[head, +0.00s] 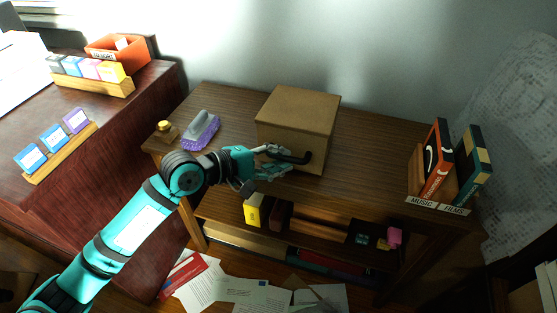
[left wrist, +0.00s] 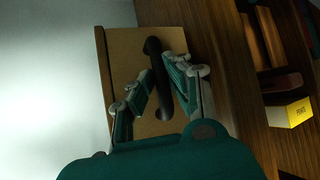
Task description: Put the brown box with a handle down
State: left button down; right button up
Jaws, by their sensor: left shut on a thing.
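The brown box (head: 296,112) is at the middle of the wooden table top (head: 380,150), upright, with its handle side facing the front. I cannot tell whether its underside touches the wood or hangs just above it. Its dark handle (head: 299,158) sticks out of the front face. My left gripper (head: 280,162) is in front of that face, shut on the handle. In the left wrist view the handle (left wrist: 154,48) runs between the two fingers of the gripper (left wrist: 164,72), against the box face (left wrist: 123,62). My right gripper is not in view.
Left of the box are a purple-based object (head: 201,130) and a small gold-topped item (head: 164,127). At the right, books (head: 437,160) stand in a holder. A yellow box (head: 253,210) sits on the shelf below. The table top is bare between box and books.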

pick_arm(q)
jog(key=shift+f, duration=0.1)
jog(key=c, duration=1.6)
grip_release()
jog(key=shift+f, duration=0.15)
jog(key=o, duration=0.3)
jog(key=shift+o, duration=0.2)
